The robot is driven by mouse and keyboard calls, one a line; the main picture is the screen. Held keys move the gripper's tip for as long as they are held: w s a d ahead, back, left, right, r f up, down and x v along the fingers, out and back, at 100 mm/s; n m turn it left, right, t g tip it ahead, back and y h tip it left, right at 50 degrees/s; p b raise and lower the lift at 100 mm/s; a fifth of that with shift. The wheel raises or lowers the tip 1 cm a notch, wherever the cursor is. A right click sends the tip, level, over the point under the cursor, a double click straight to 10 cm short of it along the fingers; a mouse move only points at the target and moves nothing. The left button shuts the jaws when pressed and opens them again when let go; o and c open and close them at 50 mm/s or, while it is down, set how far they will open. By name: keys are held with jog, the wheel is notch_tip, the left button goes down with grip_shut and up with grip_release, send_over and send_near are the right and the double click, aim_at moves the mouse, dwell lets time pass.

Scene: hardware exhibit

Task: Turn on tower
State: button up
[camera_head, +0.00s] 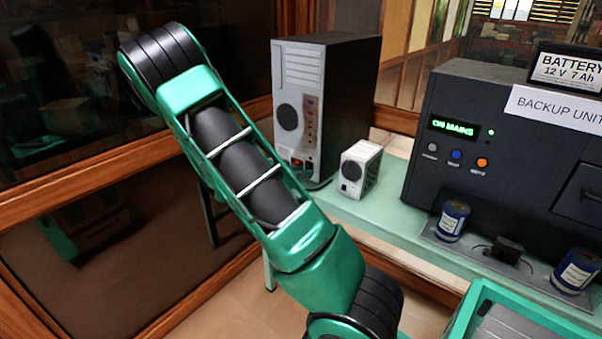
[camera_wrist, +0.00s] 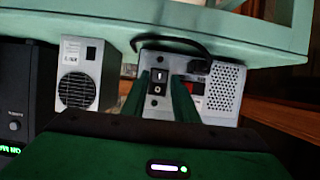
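The tower (camera_head: 325,105) stands on the bench in the head view, its back panel with fan grille and ports facing me. A small red part and a dark socket show low on that panel. The wrist view is upside down and shows the lower part of the tower's back (camera_wrist: 222,88), with a black rocker switch (camera_wrist: 158,82) carrying white marks, a plugged cable and a red part. My gripper (camera_wrist: 157,92) is open, its two dark green fingers apart, with the switch seen between them. I cannot tell whether they touch the panel. My gripper does not show in the head view.
A small white box with a round fan (camera_head: 360,168) stands right of the tower. Further right is the dark backup unit (camera_head: 465,140), its display reading ON MAINS. The pale green bench (camera_head: 385,215) carries them. A wood-framed glass panel (camera_head: 75,190) lies at the left.

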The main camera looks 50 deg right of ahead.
jog(key=shift+d+f, duration=0.1)
jog(key=shift+d, duration=0.15)
grip_shut()
jog(key=shift+w+f+h, duration=0.1)
jog(key=shift+f+h, duration=0.2)
jog(key=shift+h, duration=0.6)
jog(key=shift+w+f+h, duration=0.1)
jog(key=shift+f+h, duration=0.15)
jog(key=shift+h, duration=0.65)
